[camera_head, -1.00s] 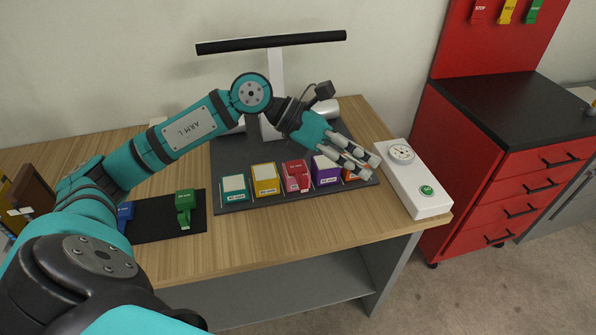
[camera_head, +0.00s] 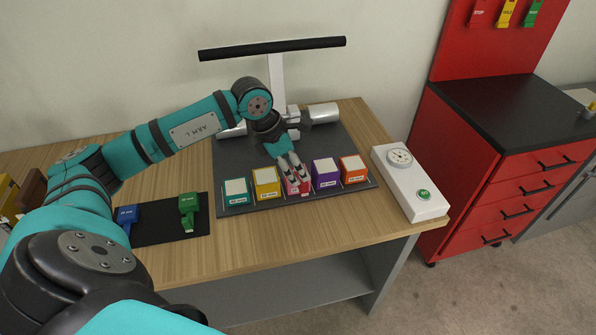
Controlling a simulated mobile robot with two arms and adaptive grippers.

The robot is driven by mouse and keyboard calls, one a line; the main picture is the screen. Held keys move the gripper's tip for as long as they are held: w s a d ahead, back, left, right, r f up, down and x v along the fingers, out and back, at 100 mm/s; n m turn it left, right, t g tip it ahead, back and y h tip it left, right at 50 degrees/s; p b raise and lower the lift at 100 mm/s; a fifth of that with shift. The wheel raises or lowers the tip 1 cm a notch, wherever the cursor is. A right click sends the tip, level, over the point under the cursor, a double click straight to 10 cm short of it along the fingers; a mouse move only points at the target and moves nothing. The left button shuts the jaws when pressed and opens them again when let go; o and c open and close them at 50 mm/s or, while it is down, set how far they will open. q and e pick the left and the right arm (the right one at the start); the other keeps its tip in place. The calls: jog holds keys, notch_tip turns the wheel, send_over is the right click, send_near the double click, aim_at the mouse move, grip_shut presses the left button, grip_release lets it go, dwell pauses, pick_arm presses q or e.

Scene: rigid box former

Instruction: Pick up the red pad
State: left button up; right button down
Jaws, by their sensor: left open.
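The red block (camera_head: 305,190) stands in the middle of a row of coloured blocks on the dark mat (camera_head: 240,150). My left gripper (camera_head: 296,187) is open and points down over it, with its fingers covering most of it. I cannot tell whether the fingers touch it. A separate smaller red piece on its front cannot be made out behind the fingers. My right gripper is not in view.
Teal (camera_head: 236,190) and yellow blocks (camera_head: 266,182) stand left of the red one, purple (camera_head: 326,173) and orange (camera_head: 353,169) right. Blue (camera_head: 127,214) and green pieces (camera_head: 188,206) lie on a black mat at left. A white box with a dial (camera_head: 415,190) stands at right.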

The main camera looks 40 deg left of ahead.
aim_at(304, 184)
pick_arm(q)
jog(key=p+x, duration=0.2)
jog(key=x, duration=0.3)
jog(key=shift+s+d+f+p, duration=0.1)
jog(key=shift+d+f+p, duration=0.15)
jog(key=shift+p, duration=0.1)
jog(key=shift+f, duration=0.5)
grip_shut()
